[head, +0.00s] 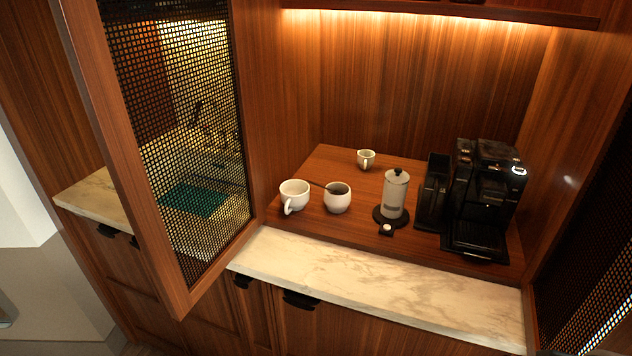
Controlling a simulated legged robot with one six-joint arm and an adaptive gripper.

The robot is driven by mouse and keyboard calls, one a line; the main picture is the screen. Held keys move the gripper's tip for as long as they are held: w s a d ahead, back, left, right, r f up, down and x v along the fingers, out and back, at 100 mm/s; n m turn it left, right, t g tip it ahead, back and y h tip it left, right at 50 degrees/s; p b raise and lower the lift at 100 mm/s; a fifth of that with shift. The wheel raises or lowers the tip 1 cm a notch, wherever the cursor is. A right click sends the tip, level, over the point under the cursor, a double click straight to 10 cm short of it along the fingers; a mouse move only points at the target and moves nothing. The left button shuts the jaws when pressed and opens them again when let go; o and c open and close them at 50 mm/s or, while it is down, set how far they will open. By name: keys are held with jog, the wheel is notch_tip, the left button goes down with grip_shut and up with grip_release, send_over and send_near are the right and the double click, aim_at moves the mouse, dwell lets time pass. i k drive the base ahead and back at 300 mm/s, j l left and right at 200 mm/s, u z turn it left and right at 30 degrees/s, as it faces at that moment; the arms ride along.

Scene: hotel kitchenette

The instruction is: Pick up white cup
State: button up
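A white cup (294,196) with its handle toward the front stands upright at the left of the wooden shelf (330,236). A second white, rounder cup or bowl (338,198) stands just right of it, with a thin dark stick or spoon leaning out to the left. A smaller white cup (366,159) stands further back, near the rear wall. I cannot tell which of these the task means. My gripper is not in view.
A French press (394,196) stands on a dark round base right of the cups. A black coffee machine (484,200) fills the right side. An open mesh door (180,150) juts out at left. A marble ledge (380,285) in front is clear.

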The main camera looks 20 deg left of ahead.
aim_at(293, 200)
jog(key=k+j+z, duration=0.1)
jog(key=j+z, duration=0.35)
jog(key=j, duration=1.05)
